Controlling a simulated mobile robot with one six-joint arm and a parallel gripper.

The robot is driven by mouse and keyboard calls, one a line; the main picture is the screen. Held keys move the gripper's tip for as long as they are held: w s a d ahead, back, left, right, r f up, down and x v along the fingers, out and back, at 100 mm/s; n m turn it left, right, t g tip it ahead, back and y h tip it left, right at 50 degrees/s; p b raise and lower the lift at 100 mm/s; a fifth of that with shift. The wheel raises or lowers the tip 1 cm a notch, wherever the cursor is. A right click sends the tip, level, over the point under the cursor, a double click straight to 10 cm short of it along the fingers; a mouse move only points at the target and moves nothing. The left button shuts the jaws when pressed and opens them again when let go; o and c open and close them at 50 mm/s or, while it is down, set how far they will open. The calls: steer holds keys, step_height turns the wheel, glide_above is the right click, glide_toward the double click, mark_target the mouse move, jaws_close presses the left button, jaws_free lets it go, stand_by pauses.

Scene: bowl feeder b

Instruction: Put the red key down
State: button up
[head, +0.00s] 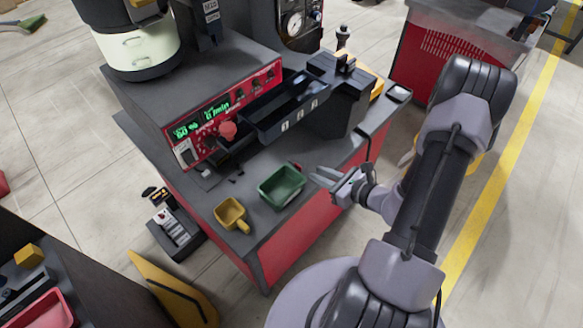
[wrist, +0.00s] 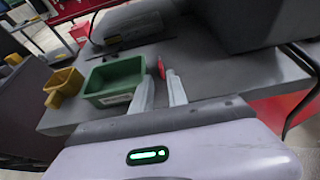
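The red key (wrist: 161,67) is small and shows just beyond my fingertips in the wrist view, at the right end of the green bin. In the head view a bit of red, likely the key (head: 297,166), shows at the green bin's back right corner. My gripper (head: 314,174) is low over the front of the bench, to the right of the green bin. I cannot tell whether the key touches the bin.
The green bin (head: 282,187) and a yellow scoop (head: 231,214) stand on the grey bench top. Behind them is a red control panel (head: 225,113) with a red knob (head: 228,130). A black tray (head: 288,106) overhangs the bench at the back.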

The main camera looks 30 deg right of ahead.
mark_target(297, 164)
steer(key=b+x, duration=0.1)
steer(key=x, duration=0.4)
steer(key=b+x, duration=0.2)
steer(key=x, duration=0.3)
steer(key=shift+f, duration=0.25)
steer(key=shift+r, duration=0.15)
jaws_close()
